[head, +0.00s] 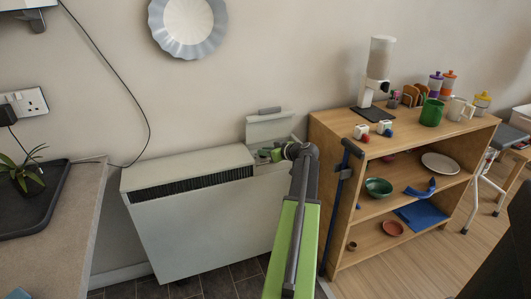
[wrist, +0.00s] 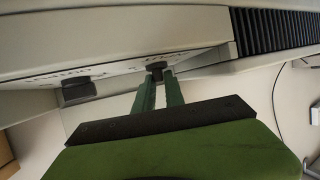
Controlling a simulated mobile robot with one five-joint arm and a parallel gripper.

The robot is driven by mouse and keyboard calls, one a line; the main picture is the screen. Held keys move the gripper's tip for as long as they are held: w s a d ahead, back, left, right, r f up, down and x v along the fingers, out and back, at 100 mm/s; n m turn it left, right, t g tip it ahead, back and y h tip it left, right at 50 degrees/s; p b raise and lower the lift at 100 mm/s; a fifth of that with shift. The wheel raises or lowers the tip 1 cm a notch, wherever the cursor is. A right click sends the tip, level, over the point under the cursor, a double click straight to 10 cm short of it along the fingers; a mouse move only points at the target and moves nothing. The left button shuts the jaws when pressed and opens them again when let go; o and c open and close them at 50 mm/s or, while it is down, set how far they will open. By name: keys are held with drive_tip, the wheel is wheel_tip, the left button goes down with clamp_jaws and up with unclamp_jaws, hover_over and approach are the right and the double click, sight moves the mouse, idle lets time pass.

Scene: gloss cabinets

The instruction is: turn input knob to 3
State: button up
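The pale heater (head: 205,225) stands against the wall, and its small lid (head: 270,128) at the top right is raised. My gripper (head: 266,153) reaches into the opening under that lid. The wrist view shows two dark knobs on the heater's panel. One knob (wrist: 155,68) is at the tips of my gripper's green fingers (wrist: 160,77), which stand a little apart. The other knob (wrist: 78,91) is to the left, clear of the fingers. Whether the fingers press on the knob cannot be told. The panel lettering is too slanted to read, and no knob setting is legible.
A dark grille (wrist: 275,32) runs beside the panel. A wooden shelf unit (head: 335,140) with cups and dishes stands close to the right of the heater. A blue stick (head: 340,190) leans at its side. A worktop (head: 65,225) is at the left.

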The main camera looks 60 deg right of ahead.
clamp_jaws()
drive_tip(key=shift+a, duration=0.1)
drive_tip(key=shift+a+m+g+h, duration=0.3)
drive_tip(key=shift+a+m+h, duration=0.05)
drive_tip(key=shift+m+h, duration=0.7)
drive_tip(key=m+h, duration=0.1)
drive_tip(key=m+g+h, duration=0.1)
drive_tip(key=shift+w+d+m+g+h, duration=0.1)
drive_tip(key=shift+d+m+g+h, duration=0.05)
drive_tip(key=shift+m+g+h, duration=0.15)
drive_tip(key=o, duration=0.5)
unclamp_jaws()
